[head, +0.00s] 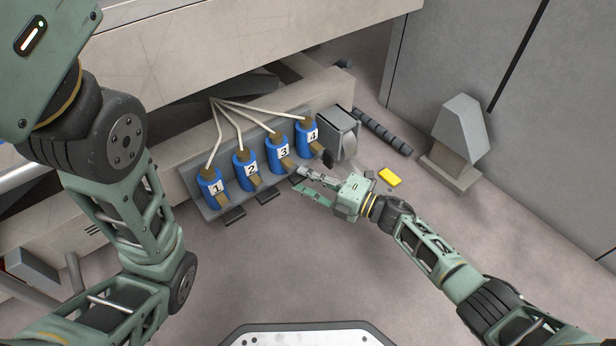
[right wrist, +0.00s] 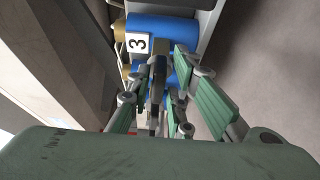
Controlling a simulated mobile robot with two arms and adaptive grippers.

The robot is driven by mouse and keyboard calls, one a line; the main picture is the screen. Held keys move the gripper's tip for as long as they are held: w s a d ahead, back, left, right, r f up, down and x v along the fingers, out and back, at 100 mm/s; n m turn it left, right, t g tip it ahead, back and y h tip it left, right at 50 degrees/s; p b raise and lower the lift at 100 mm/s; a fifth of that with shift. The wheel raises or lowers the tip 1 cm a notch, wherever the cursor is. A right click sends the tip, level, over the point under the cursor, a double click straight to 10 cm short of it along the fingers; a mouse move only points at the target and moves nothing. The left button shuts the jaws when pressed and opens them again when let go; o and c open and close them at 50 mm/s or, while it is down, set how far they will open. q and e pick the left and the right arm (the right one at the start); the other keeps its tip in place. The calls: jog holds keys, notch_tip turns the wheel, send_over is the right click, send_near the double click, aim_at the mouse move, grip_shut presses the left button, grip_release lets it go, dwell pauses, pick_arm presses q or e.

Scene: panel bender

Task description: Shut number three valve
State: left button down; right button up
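Valve number three (head: 279,148) is a blue cylinder with a white "3" label, in a row of numbered valves between valve 2 (head: 245,172) and valve 4 (head: 306,132). In the right wrist view its blue body (right wrist: 176,31) is straight ahead. My right gripper (head: 298,178) is at the near side of valve three, its fingers apart. In the wrist view the fingers (right wrist: 166,84) reach toward the blue body; whether they touch its handle cannot be told. My left arm shows at the left, but its gripper is out of view.
Valve 1 (head: 211,186) ends the row on the left. A grey box-like unit (head: 340,132) stands right of valve 4. A grey post (head: 461,132) stands farther right. The floor in front is clear.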

jog(key=shift+o, duration=0.7)
jog(key=v, duration=1.2)
